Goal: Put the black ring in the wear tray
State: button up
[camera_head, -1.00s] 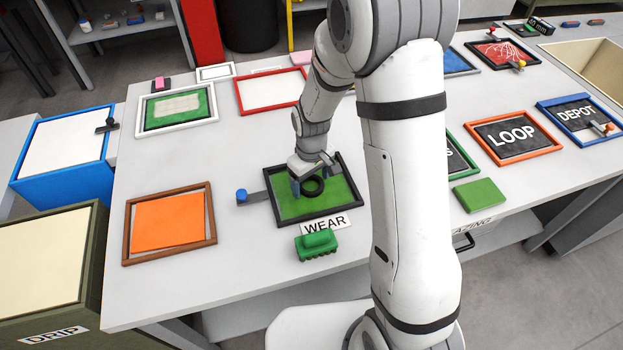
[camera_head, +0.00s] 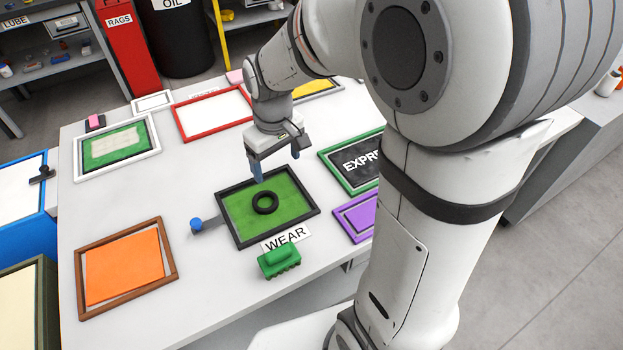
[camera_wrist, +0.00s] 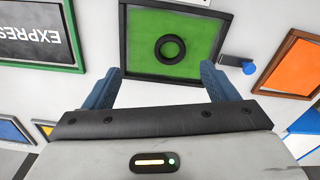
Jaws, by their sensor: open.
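The black ring (camera_head: 265,202) lies flat on the green floor of the wear tray, near its middle. The wear tray (camera_head: 298,219) is a black-framed green tray with a "WEAR" label (camera_head: 286,238) at its front edge. In the wrist view the ring (camera_wrist: 170,48) lies inside the tray (camera_wrist: 205,40), apart from my fingers. My gripper (camera_head: 276,166) is open and empty, above and behind the tray in the head view. Its two blue fingers also show in the wrist view (camera_wrist: 160,90), with nothing between them.
A blue-knobbed handle (camera_head: 203,224) sticks out from the tray's left side. A green brush-like block (camera_head: 279,261) sits in front. An orange tray (camera_head: 124,264) is at left, a purple one (camera_head: 357,217) and the "EXPRESS" board (camera_head: 356,161) at right.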

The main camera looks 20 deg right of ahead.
jog(key=s+d+r+m+t, duration=0.1)
jog(key=s+d+r+m, duration=0.1)
jog(key=s, duration=0.4)
jog(key=s+d+r+m, duration=0.2)
jog(key=s+d+r, duration=0.1)
jog(key=s, duration=0.4)
jog(key=shift+s+d+m+t, duration=0.25)
jog(key=shift+d+m+t, duration=0.15)
jog(key=shift+d, duration=0.2)
